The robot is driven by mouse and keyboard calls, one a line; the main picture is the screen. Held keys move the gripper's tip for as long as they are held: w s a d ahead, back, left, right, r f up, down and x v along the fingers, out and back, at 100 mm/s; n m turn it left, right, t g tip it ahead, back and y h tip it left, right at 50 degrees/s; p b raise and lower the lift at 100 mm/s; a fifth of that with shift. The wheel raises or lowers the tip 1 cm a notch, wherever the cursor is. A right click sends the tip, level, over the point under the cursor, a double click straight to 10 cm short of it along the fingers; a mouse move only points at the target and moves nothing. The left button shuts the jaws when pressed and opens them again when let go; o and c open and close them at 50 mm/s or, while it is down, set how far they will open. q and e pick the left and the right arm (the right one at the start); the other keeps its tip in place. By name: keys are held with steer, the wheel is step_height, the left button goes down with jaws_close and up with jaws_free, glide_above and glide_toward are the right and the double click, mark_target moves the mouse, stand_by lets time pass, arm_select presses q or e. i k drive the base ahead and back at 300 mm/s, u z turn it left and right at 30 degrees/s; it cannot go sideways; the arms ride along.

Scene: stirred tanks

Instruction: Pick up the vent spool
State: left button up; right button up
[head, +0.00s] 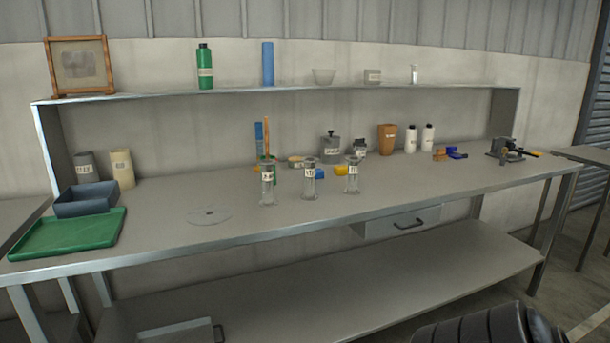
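No thing on the bench can be told for certain as the vent spool at this size. Small coloured pieces lie about the bench: a blue piece (319,174) and a yellow piece (341,170) behind the glass cylinders, and a blue piece (457,153) beside an orange one (439,154) at the right. Three labelled clear cylinders stand upright near the bench middle: left (267,190), middle (310,185) and right (352,180). They partly hide what is behind them. Neither gripper is in view. A dark ribbed part of my own body shows at bottom right.
The long grey bench (420,190) has a green tray (60,240) and a blue-grey bin (87,204) at its left. A clear disc (209,215) lies flat. A clamp-like device (505,149) stands at right. A raised shelf (220,90) runs behind.

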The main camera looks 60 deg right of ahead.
mark_target(310, 163)
steer(key=z, duration=0.75)
steer(key=i, duration=1)
steer(key=z, duration=0.8)
